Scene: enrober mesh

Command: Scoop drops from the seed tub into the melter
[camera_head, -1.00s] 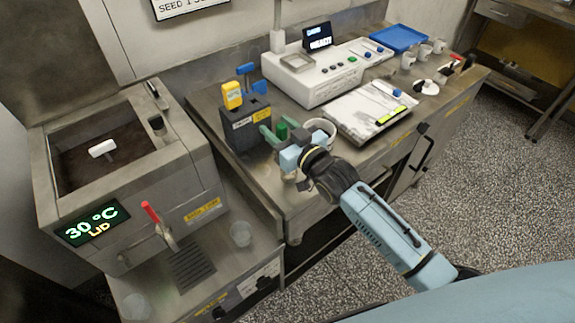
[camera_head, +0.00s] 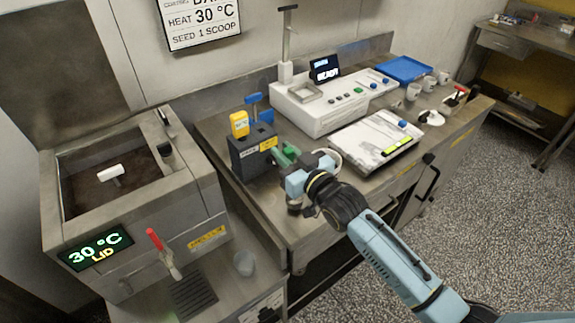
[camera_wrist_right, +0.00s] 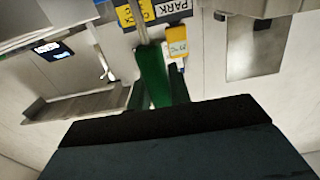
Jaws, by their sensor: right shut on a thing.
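My right gripper (camera_head: 286,154) is shut on a green handle (camera_wrist_right: 153,75), which stands beside the dark block marked PARK (camera_head: 252,152). In the wrist view a metal shaft runs on from the handle; whatever is at its end is hidden. A white round tub (camera_head: 334,154), perhaps the seed tub, is partly hidden behind the gripper. The melter (camera_head: 210,205) is the steel machine at left with a dark brown bath (camera_head: 85,190). A white-handled piece (camera_head: 110,173) lies over the bath, and its display reads 30 °C LID. My left gripper is not in view.
The block also holds a yellow device (camera_head: 239,123) and a blue-handled tool (camera_head: 258,100). A scale-like machine (camera_head: 320,110) and a white flat plate (camera_head: 375,140) stand to the right. A red-handled tap (camera_head: 155,240) and a clear cup (camera_head: 244,263) are at the melter's front.

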